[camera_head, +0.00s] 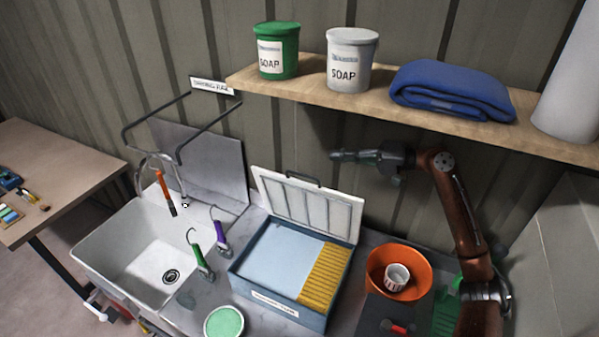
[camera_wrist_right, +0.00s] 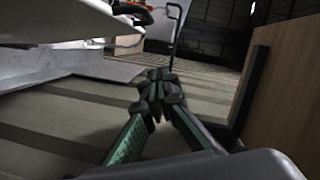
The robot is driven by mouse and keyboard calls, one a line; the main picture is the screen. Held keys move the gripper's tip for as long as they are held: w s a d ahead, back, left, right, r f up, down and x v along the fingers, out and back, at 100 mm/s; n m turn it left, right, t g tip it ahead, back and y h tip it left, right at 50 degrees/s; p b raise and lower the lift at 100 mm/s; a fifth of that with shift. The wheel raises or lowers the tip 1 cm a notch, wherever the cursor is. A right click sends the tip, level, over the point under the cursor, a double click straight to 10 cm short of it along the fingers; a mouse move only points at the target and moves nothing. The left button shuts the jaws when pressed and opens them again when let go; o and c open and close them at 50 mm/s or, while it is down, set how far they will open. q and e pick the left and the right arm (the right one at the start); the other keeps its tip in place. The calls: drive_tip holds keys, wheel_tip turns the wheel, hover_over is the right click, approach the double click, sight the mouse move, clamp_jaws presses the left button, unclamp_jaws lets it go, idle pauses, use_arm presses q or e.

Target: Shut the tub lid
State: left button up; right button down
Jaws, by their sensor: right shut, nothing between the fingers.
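The tub (camera_head: 277,305) is a blue-grey box on the counter, holding a pale blue surface and a yellow ribbed piece (camera_head: 326,277) at its right side. Its white lid (camera_head: 309,206) stands open, tilted up at the back edge, with a dark handle (camera_head: 303,179) on its top edge. My right gripper (camera_head: 338,156) is shut and empty, above and to the right of the lid, below the shelf and apart from the lid. In the right wrist view its closed fingertips (camera_wrist_right: 157,85) show, with nothing between them. My left gripper is not in view.
A shelf (camera_head: 300,92) above bears two soap pots and a folded blue towel (camera_head: 452,88). A white sink (camera_head: 150,255) with a tap is left of the tub. Brushes (camera_head: 201,262) and a green-filled dish (camera_head: 224,322) stand near it. An orange bowl (camera_head: 378,265) holding a cup is at right.

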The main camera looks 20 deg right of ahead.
drive_tip(key=a+f+p, duration=0.1)
drive_tip(key=a, duration=0.2)
drive_tip(key=w+a+p, duration=0.1)
drive_tip(key=a, duration=0.2)
drive_tip(key=w+a+f+p, duration=0.1)
drive_tip(key=a, duration=0.2)
drive_tip(key=shift+a+f+p, duration=0.2)
drive_tip(key=shift+f+p, duration=0.1)
drive_tip(key=shift+p, duration=0.05)
drive_tip(key=shift+w+a+f, duration=0.1)
drive_tip(key=shift+w, duration=0.05)
